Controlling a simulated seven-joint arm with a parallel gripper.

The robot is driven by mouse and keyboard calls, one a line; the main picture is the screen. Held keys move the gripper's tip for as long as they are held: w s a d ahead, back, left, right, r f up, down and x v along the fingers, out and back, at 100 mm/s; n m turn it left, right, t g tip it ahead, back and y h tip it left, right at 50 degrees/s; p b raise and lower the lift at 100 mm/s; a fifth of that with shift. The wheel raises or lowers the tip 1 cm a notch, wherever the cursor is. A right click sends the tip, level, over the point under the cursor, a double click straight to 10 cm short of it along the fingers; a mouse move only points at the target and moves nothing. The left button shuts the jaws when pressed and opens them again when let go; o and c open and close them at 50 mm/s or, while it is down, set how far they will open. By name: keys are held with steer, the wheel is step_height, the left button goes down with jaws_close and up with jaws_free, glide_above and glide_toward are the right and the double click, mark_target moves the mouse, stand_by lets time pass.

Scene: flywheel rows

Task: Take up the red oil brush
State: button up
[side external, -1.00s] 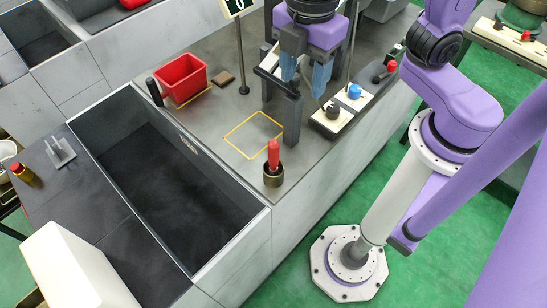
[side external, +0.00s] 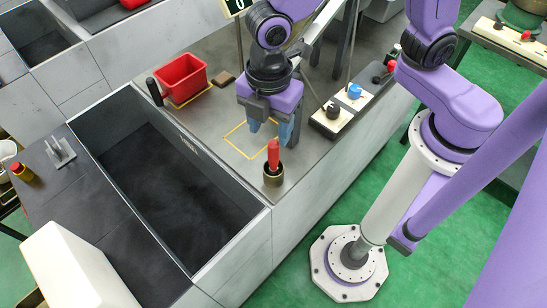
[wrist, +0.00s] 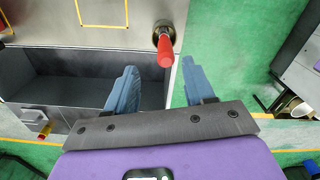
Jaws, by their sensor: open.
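The oil brush (side external: 273,153) stands upright with its red handle up in a small brown cup (side external: 273,176) near the front edge of the bench. In the wrist view the brush's red handle (wrist: 165,52) shows just beyond the gap between my fingers, and the cup (wrist: 163,28) is partly behind it. My gripper (side external: 268,130) points down just behind and above the brush in the side view, with fingers apart and nothing between them. The fingers also show open in the wrist view (wrist: 160,66). The brush's lower end is hidden in the cup.
A dark open basin (side external: 180,190) lies left of the cup. A yellow outlined square (side external: 235,145) is behind it. A red bin (side external: 180,76) stands farther back left. A switch box with a blue knob (side external: 354,92) is at the right.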

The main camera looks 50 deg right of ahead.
mark_target(274, 142)
steer(key=shift+s+f, duration=0.2)
steer(key=shift+f, duration=1.5)
steer(key=shift+s+f, duration=0.2)
steer(key=shift+f, duration=1.5)
jaws_close()
